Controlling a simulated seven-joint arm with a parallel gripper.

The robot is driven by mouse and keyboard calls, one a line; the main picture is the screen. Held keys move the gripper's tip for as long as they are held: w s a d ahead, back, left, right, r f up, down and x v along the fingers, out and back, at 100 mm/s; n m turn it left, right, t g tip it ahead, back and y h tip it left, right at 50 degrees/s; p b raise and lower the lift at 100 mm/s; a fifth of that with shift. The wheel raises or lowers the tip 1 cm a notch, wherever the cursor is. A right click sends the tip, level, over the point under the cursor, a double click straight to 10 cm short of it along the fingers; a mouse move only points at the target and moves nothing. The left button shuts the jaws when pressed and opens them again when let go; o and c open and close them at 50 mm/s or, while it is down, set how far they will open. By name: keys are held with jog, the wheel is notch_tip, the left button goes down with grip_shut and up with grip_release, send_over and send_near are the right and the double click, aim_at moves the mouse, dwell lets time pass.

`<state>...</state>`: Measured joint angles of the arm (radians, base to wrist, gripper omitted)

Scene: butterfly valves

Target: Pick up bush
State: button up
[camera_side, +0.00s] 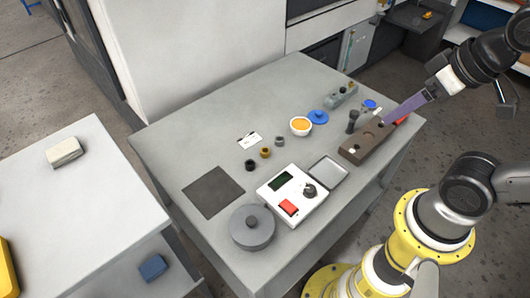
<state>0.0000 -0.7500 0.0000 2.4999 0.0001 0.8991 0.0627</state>
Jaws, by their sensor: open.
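Three small ring-shaped bushes stand in a slanting row on the grey table (210,130): a black one (250,165), a bronze one (265,153) and a grey one (279,140). I cannot tell which one the task means. My gripper (384,121) comes in from the upper right, with long purple-grey fingers pointing down-left. Its tips appear over or beside the right end of a brown block with holes (352,155). It is open, well to the right of the bushes. The gap between the fingers is hard to see, and no bush shows at the tips.
A white bowl (301,131) with orange contents and a blue lid-like part (318,116) stand behind the bushes. A white device (305,209), a grey tray (329,171), a round grey part (252,238) and a dark mat (213,192) lie in front. The table's left back is clear.

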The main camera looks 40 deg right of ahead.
jog(key=w+r+m, duration=0.5)
jog(key=w+m, duration=0.1)
jog(key=m+g, duration=0.4)
jog(key=m, duration=0.6)
send_over(265, 148)
jog(key=s, duration=0.1)
notch_tip(265, 148, down, 17)
jog(key=shift+n+g, duration=0.3)
jog(key=shift+g, duration=0.5)
jog(key=f, duration=1.7)
jog(key=shift+s+a+f, duration=0.3)
jog(key=shift+w+f, duration=0.2)
jog(key=shift+f, duration=1.35)
jog(key=shift+w+f, duration=0.2)
jog(key=shift+f, duration=1.3)
grip_shut()
